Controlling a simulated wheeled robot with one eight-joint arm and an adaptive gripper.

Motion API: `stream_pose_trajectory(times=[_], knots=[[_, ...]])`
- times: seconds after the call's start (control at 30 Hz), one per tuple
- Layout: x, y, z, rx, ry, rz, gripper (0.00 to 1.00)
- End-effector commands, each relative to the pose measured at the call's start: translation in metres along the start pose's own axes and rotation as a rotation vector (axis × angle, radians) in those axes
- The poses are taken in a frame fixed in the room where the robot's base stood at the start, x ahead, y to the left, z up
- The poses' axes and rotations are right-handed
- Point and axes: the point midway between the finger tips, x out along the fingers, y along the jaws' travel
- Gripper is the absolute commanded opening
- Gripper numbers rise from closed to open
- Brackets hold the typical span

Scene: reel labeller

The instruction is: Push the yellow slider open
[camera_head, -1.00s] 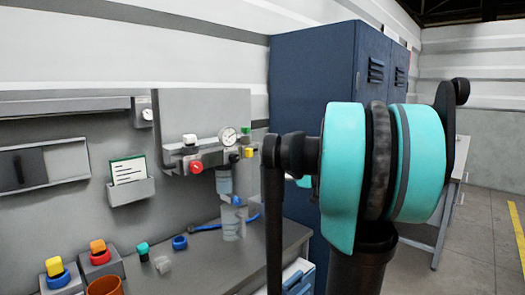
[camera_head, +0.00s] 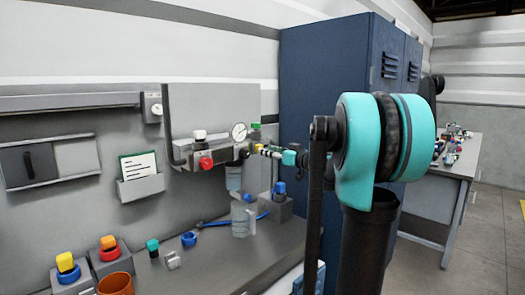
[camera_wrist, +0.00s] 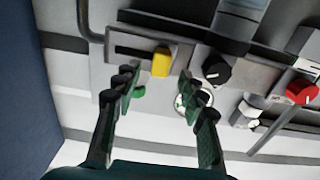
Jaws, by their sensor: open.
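The yellow slider (camera_wrist: 161,62) is a small block on a dark slotted plate (camera_wrist: 130,51) in the wrist view, near the slot's right end there. My gripper (camera_wrist: 157,84) is open and empty. Its two dark fingers spread to either side of the slider as seen in that view, with the tips short of it; I see no contact. In the head view my gripper (camera_head: 266,150) is small and reaches the right end of the valve panel from the right. It largely hides the slider there.
A round gauge (camera_head: 239,131), a red knob (camera_head: 205,162) and a white knob (camera_head: 199,134) sit close by on the panel. A black knob (camera_wrist: 217,70) is right of the slider in the wrist view. A blue locker (camera_head: 325,80) stands behind my arm.

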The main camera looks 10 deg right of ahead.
Motion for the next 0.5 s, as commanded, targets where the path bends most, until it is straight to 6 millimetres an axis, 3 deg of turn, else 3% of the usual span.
stream_pose_trajectory(times=[0.2, 0.5], knots=[[0.029, -0.001, 0.000, 0.000, 0.000, -0.002, 0.41], [0.039, 0.000, 0.000, 0.000, 0.000, 0.000, 0.41]])
